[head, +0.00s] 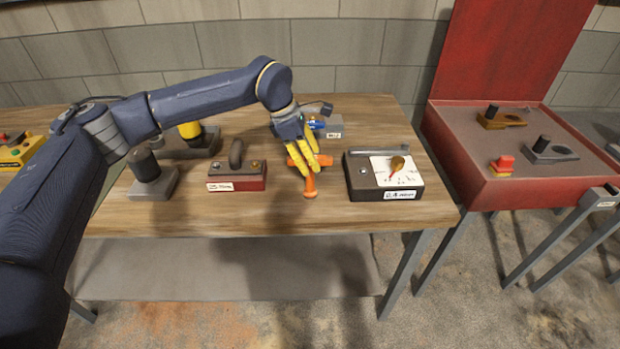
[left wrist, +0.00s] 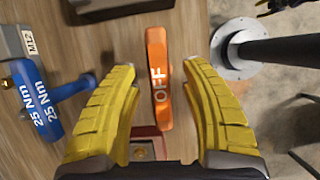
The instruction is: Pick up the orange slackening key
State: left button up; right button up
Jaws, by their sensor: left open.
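The orange slackening key (head: 310,188) is on the wooden table, with a crossbar handle and a stem pointing toward the front edge. In the left wrist view its orange bar (left wrist: 158,85), marked "OFF", lies between the two yellow fingers, with a gap on each side. My left gripper (head: 312,168) is open, pointing down over the key's handle, and its fingers hide part of it. It holds nothing. The height between the fingertips and the key is hard to tell. My right gripper is not in view.
A black gauge box (head: 360,187) stands close to the right of the key. A red-fronted block with a dark handle (head: 236,178) stands to the left. A blue tool marked "25 Nm" (left wrist: 42,98) lies behind. A red cabinet (head: 470,160) stands further right.

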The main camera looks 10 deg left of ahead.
pick_arm(q)
jog(key=shift+f, duration=0.25)
dwell(0.4)
grip_shut()
dwell(0.4)
jog(key=shift+r, duration=0.1)
